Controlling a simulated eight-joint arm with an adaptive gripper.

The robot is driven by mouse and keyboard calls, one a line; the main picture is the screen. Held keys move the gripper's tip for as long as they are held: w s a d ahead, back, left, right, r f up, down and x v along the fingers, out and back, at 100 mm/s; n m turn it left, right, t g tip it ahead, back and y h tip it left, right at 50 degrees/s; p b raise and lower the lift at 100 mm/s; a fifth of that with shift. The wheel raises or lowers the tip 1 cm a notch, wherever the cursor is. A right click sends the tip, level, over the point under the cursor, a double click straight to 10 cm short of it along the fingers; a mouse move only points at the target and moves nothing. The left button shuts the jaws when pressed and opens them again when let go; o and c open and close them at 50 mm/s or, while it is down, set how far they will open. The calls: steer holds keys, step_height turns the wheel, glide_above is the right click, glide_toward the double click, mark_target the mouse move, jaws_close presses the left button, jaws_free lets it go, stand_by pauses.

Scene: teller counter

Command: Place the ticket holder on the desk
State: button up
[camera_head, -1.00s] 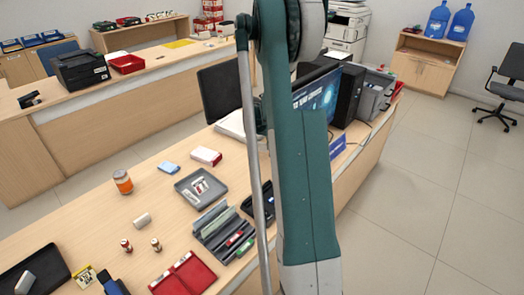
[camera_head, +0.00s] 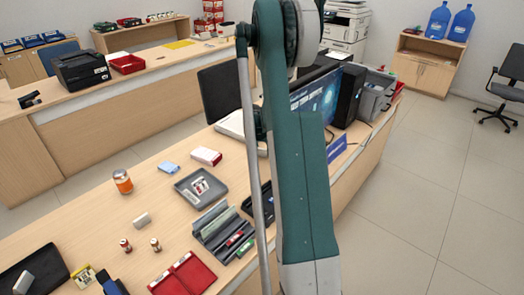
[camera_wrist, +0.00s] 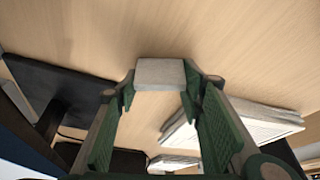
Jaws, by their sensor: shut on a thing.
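My gripper (camera_wrist: 160,85) shows in the wrist view with its green-padded fingers closed on a pale grey block, seemingly the ticket holder (camera_wrist: 160,72). The block sits between the fingertips, over or against the wooden desk (camera_wrist: 250,45); I cannot tell whether it touches the surface. In the head view my own arm hides the gripper and the held block. The desk (camera_head: 95,222) there runs from the lower left toward the monitor.
A grey tray (camera_head: 180,191), an orange-labelled jar (camera_head: 122,182), a red tray (camera_head: 183,275) and a grey organizer (camera_head: 212,240) stand on the desk. The monitor (camera_head: 318,100) and computer tower (camera_head: 350,95) are beyond my arm. Bare wood lies left of the jar.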

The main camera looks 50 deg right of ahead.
steer(key=shift+f, duration=0.15)
steer(key=o, duration=1)
steer(key=shift+c, duration=0.2)
steer(key=p+v, duration=0.2)
steer(key=v, duration=1)
steer(key=shift+s, duration=0.1)
steer(key=shift+a, duration=0.1)
